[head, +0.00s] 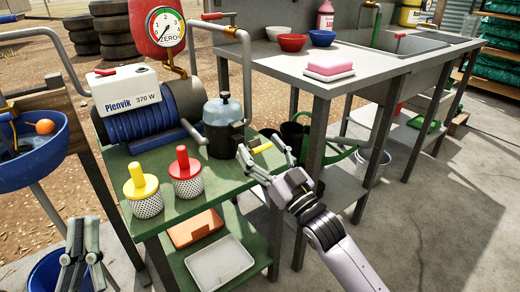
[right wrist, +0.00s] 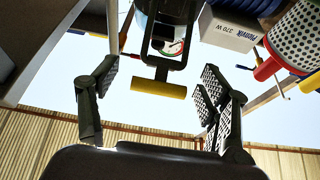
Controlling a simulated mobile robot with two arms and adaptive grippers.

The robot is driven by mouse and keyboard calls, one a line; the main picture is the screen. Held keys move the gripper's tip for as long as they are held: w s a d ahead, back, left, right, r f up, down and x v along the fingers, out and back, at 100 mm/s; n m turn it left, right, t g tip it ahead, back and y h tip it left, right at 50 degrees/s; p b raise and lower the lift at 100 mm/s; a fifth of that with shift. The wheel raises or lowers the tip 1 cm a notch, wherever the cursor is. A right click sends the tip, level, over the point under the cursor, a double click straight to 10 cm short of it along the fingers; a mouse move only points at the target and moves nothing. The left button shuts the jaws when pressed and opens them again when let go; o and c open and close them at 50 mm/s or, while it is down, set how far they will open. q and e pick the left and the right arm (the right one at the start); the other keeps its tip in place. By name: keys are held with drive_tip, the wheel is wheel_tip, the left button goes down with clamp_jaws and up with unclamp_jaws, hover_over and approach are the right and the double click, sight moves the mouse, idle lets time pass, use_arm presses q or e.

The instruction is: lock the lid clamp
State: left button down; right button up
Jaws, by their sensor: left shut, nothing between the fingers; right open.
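The vacuum chamber (head: 222,133), a dark pot with a clear bluish lid, stands at the right edge of the green table. Its clamp has a dark lever (right wrist: 148,60) ending in a yellow handle (head: 262,148), which sticks out toward my right arm. My right gripper (head: 264,155) is open, with its fingers on either side of the handle. In the right wrist view the yellow handle (right wrist: 158,89) lies between the spread fingers, with a gap on both sides. My left gripper (head: 84,256) is shut and empty at the lower left, away from the pot.
The green table (head: 236,185) also bears a blue and white pump (head: 128,92), a red-topped mesh shaker (head: 186,178) and a yellow-topped one (head: 143,194). A red tank with a gauge (head: 165,27) rises behind. A steel sink bench (head: 365,62) stands close on the right.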

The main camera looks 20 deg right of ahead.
drive_tip(key=shift+w+a+r, duration=0.1)
drive_tip(key=shift+w+r, duration=0.05)
drive_tip(key=shift+w, duration=0.15)
drive_tip(key=c, duration=1.7)
